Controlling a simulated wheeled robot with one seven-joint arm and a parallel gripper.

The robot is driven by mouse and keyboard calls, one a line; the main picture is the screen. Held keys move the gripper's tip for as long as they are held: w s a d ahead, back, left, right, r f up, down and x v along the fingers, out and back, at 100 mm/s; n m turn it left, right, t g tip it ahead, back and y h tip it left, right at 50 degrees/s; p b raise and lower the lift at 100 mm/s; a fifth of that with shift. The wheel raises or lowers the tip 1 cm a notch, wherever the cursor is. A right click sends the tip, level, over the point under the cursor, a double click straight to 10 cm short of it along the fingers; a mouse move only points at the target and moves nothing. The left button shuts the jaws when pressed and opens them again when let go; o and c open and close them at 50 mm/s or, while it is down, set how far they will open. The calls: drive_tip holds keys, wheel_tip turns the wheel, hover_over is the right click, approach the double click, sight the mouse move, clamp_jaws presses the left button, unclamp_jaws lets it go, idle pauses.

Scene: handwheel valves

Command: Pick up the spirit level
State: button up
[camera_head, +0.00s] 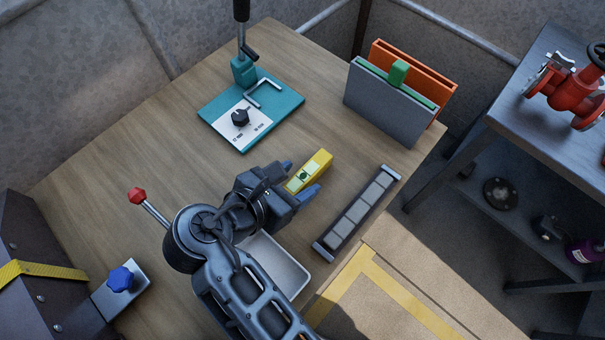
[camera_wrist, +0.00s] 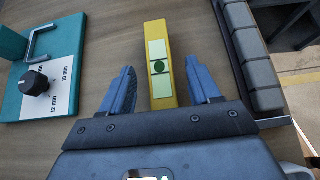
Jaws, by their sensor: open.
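The spirit level is a short yellow bar with a pale green face and a dark round spot in its middle. It lies on the wooden table (camera_head: 130,130) in the head view (camera_head: 321,160) and runs up the middle of the wrist view (camera_wrist: 157,35). My gripper (camera_head: 305,178) is open, its two blue fingers on either side of the near end of the level. In the wrist view my gripper (camera_wrist: 162,88) shows a gap between each finger and the level. The near end of the level is partly hidden by the gripper body.
A grey segmented bar (camera_head: 357,213) lies right of the level. A teal plate (camera_head: 284,100) with a black knob and hex key lies behind left. A white tray (camera_head: 283,262) sits partly under my arm. A grey, green and orange file holder (camera_head: 385,105) stands at the back right.

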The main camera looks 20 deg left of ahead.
drive_tip(key=shift+w+d+f, duration=0.2)
drive_tip(key=shift+w+f, duration=0.2)
drive_tip(key=shift+w, duration=0.15)
drive_tip(key=shift+c, duration=0.3)
drive_tip(key=c, duration=1.1)
